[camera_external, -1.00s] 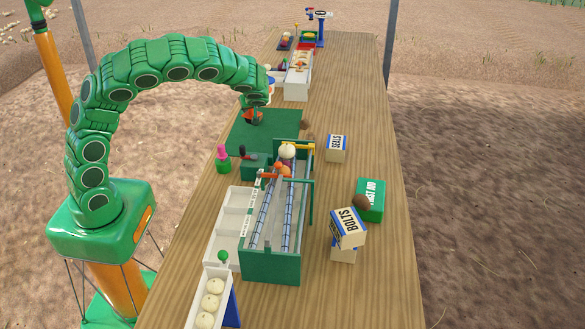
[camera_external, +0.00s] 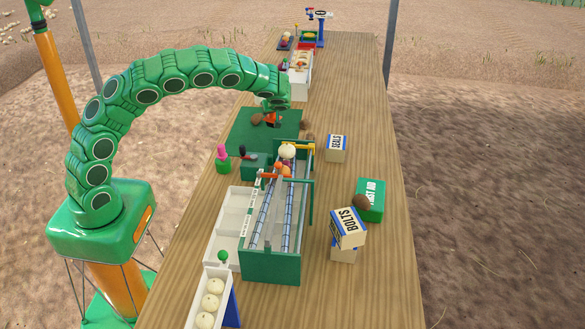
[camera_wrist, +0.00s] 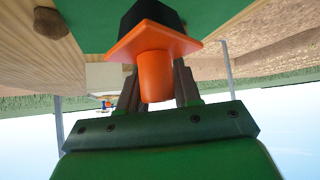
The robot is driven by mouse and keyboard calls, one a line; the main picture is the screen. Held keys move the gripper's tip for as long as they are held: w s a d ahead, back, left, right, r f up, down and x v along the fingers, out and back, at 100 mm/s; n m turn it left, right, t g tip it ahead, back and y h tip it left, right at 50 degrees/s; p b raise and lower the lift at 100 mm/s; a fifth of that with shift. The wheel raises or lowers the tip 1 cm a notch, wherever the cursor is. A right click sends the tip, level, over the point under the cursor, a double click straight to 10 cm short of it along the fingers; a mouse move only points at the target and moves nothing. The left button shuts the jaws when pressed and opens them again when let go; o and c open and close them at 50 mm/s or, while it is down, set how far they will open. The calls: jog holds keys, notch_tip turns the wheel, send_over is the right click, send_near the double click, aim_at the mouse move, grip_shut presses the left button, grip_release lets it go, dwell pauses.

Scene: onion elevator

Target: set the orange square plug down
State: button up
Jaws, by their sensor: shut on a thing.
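The orange square plug (camera_wrist: 150,45) has a square flange, a round orange stub and a black block on the flange's far side. My gripper (camera_wrist: 157,84) is shut on its round stub, with a dark finger on each side. In the external view my gripper (camera_external: 274,108) hangs over the green mat (camera_external: 243,130) near its far right part, with the plug (camera_external: 272,120) below it. The green mat also fills the top of the wrist view (camera_wrist: 215,12). I cannot tell whether the plug touches the mat.
A brown lump (camera_external: 257,119) lies on the mat left of the plug; another (camera_external: 305,126) lies at its right edge. The green-framed machine (camera_external: 270,265) stands nearer the camera. A SEALS box (camera_external: 336,146) stands to the right.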

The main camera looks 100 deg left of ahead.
aim_at(281, 118)
jog(key=shift+w+a+f, duration=0.35)
jog(key=shift+a+f, duration=0.05)
jog(key=shift+f, duration=0.2)
jog(key=shift+w+a+f, duration=0.35)
jog(key=shift+f, duration=0.2)
jog(key=shift+w+a+f, duration=0.35)
jog(key=shift+a+f, duration=0.05)
jog(key=shift+f, duration=1.85)
jog(key=shift+f, duration=0.1)
jog(key=o, duration=1.1)
jog(key=shift+c, duration=0.2)
jog(key=v, duration=1.2)
jog(key=shift+a, duration=0.1)
